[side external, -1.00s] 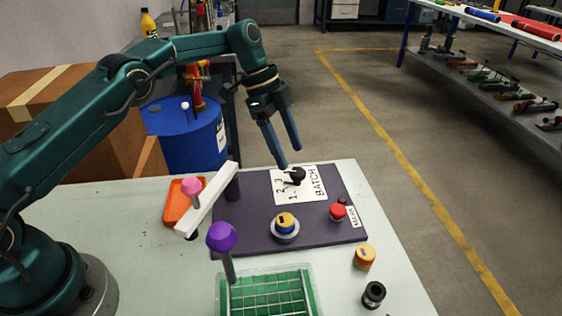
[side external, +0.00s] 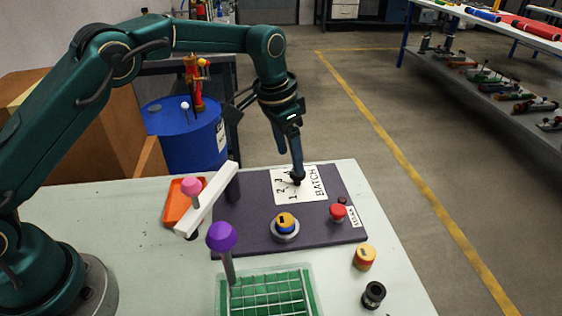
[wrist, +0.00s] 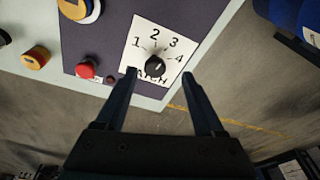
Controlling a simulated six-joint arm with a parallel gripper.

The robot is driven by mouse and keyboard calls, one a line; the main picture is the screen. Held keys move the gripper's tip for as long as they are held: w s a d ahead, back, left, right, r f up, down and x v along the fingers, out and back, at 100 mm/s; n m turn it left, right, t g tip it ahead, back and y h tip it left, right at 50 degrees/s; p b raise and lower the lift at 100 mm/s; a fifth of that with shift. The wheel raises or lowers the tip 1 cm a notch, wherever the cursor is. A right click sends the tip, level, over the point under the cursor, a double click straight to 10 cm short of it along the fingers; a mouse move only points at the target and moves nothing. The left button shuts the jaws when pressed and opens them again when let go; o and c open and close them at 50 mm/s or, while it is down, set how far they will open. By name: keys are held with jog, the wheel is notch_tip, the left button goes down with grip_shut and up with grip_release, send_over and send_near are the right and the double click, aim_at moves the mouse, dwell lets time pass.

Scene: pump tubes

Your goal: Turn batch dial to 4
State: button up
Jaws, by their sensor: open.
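The batch dial (wrist: 155,67) is a black knob on a white card (wrist: 140,32) marked 1, 2, 3, 4 and BATCH. I cannot tell exactly which number its pointer faces. My gripper (wrist: 159,74) is open in the wrist view, with one finger on each side of the knob in the picture. In the side external view, my gripper (side external: 297,182) points down over the dial and hides most of the knob. I cannot tell whether the fingers touch it.
The card is on a dark panel (side external: 258,237). A red button (side external: 338,212) and a yellow-and-blue knob (side external: 285,221) are nearby. A white bar (side external: 208,203), a purple-topped post (side external: 222,238) and a green grid tray (side external: 315,290) stand on the pale table. The table edge lies just beyond the card.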

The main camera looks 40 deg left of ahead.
jog(key=n, duration=0.2)
jog(key=n+t+y, duration=0.1)
jog(key=shift+s+d+r, duration=0.25)
jog(key=shift+s+d, duration=0.05)
jog(key=shift+d, duration=0.1)
jog(key=n, duration=0.2)
jog(key=d+n+t, duration=0.1)
jog(key=n, duration=0.1)
jog(key=shift+s+r+y, duration=0.2)
jog(key=shift+s+y, duration=0.1)
jog(key=shift+x, duration=2.55)
grip_shut()
